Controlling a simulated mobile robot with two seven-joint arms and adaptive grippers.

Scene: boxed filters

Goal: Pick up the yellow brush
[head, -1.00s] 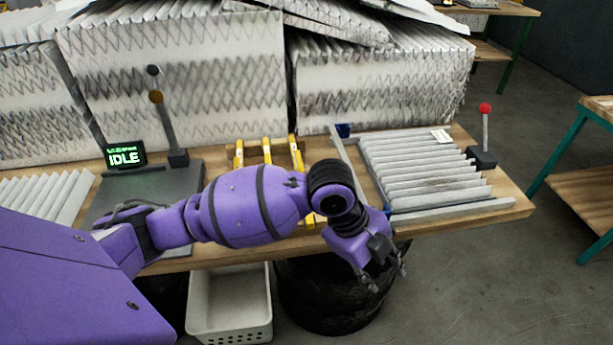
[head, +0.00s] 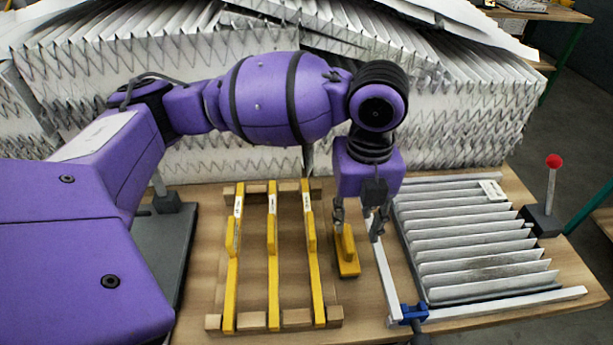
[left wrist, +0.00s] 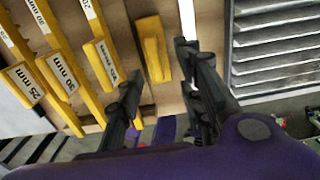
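The yellow brush (head: 347,262) lies on the wooden table, just right of the rack of yellow gauges. It has a raised handle along its top, and it also shows in the left wrist view (left wrist: 153,50). My left gripper (head: 358,228) points down over the table at the brush. Its two fingers are apart with nothing held between them. In the head view one finger is at the brush's handle and the other is to its right. In the left wrist view the brush is beyond the open fingers; I cannot tell whether they touch it. My right gripper is not in view.
A wooden rack (head: 297,318) holds yellow gauges (head: 272,255) left of the brush. A pleated filter (head: 470,235) with metal rails and a blue clamp (head: 414,313) is close on the right. A red-knobbed lever (head: 552,190) stands farther right. Large stacked filters (head: 450,120) rise behind.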

